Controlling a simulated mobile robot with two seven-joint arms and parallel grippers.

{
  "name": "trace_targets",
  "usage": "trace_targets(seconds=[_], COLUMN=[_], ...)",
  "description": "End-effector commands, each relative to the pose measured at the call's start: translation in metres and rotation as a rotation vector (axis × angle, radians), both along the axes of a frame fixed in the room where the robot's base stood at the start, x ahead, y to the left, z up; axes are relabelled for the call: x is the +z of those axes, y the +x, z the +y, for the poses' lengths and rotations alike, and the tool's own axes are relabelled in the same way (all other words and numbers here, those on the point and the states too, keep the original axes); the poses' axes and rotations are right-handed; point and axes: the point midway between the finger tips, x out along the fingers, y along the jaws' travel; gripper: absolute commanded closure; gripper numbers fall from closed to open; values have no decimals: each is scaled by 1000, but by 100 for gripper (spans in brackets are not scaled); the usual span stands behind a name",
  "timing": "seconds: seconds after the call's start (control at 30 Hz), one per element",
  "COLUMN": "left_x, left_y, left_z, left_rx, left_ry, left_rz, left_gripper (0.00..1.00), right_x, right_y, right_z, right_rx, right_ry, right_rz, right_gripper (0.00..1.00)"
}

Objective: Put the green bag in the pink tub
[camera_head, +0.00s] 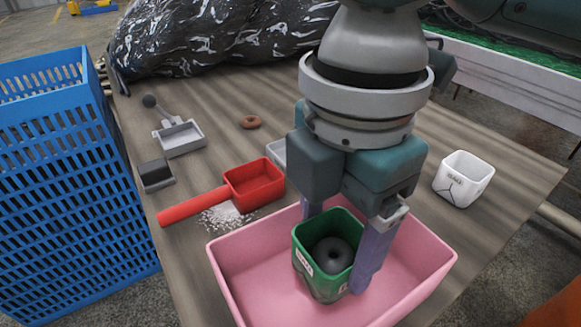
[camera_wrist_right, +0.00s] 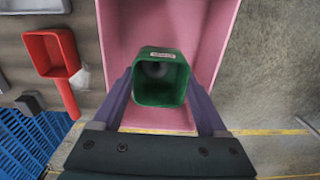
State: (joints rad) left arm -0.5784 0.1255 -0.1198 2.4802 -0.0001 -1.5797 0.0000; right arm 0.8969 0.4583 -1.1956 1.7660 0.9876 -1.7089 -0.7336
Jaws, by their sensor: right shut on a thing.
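The green bag (camera_head: 308,262) looks like a stiff, square, open-topped container with a pale label and a dark ring-shaped thing inside. My right gripper (camera_head: 334,255) is shut on it, one finger on each side, and holds it upright. The bag is within the outline of the pink tub (camera_head: 248,270), between its walls. I cannot tell whether its base touches the tub floor. In the right wrist view the bag (camera_wrist_right: 160,92) sits between the fingers, with the pink tub (camera_wrist_right: 200,35) around and below it. My left gripper is not in view.
A red scoop (camera_head: 255,184) lies left of the tub by spilled white grains. A white cup (camera_head: 463,180) stands to the right. A grey tray (camera_head: 181,138) and brown ring (camera_head: 251,122) are behind. A tall blue crate (camera_head: 75,190) stands at left; black plastic (camera_head: 200,40) lies at back.

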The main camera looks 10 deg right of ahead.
Motion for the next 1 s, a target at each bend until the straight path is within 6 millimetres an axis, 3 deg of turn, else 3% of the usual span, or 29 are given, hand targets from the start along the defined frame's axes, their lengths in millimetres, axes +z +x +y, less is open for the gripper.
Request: trace_targets(seconds=[0.23, 0.63, 0.67, 0.87, 1.0], left_x=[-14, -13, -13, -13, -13], left_y=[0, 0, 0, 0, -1], left_z=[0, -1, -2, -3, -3], left_rx=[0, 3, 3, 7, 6], left_ry=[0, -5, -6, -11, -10], left_rz=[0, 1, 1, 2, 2], left_gripper=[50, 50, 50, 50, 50], right_x=[-38, -43, -43, -43, -43], right_y=[-1, 0, 0, 0, 0], right_z=[0, 0, 0, 0, 0], right_rx=[0, 0, 0, 0, 0], right_ry=[-2, 0, 0, -1, -1], right_rz=[2, 0, 0, 0, 0], right_gripper=[76, 76, 22, 0, 0])
